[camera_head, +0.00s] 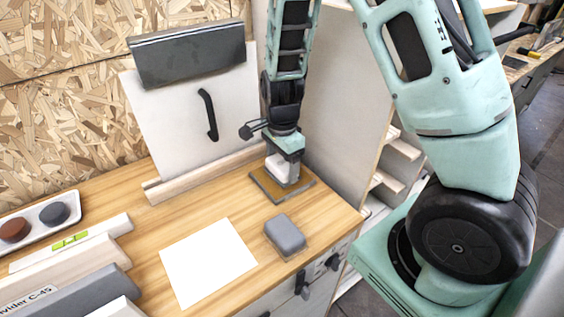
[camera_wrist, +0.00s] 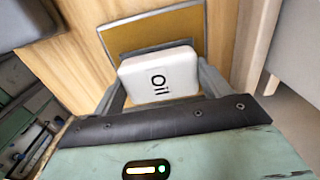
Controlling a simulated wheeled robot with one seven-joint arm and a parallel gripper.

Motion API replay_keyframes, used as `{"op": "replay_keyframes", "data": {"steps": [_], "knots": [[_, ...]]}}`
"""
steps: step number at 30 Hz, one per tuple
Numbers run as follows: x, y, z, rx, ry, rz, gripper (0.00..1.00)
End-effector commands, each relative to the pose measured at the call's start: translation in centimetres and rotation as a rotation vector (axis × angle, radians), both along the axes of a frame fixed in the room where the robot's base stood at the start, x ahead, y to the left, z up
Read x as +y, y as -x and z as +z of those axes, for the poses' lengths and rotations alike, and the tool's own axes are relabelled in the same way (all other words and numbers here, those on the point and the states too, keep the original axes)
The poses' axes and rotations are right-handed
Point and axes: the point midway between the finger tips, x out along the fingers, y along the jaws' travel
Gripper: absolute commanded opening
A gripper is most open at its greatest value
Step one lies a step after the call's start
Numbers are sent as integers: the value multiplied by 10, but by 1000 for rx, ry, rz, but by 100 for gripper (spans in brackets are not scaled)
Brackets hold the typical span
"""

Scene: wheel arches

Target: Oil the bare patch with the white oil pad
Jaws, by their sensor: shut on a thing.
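My gripper (camera_head: 285,158) points down at the right end of the wooden bench and is shut on the white oil pad (camera_head: 283,174). The pad is at a brown-yellow square plate (camera_head: 264,190) with a darker border, which also shows in the wrist view (camera_wrist: 150,31). I cannot tell whether the pad touches it. No distinct bare patch can be made out; the pad and gripper hide part of the plate.
A grey block (camera_head: 285,236) and a white sheet (camera_head: 208,262) lie in front. A pale panel (camera_head: 165,118) with a black handle leans behind. At left are a tray (camera_head: 35,232) with two round pads and several long bars. A cabinet side (camera_head: 330,95) stands close right.

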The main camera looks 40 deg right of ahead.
Motion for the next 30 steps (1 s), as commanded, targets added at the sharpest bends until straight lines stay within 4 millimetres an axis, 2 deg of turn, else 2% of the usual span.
{"op": "replay_keyframes", "data": {"steps": [30], "knots": [[0, 0, -7, 0, 0, 0, 58]]}}
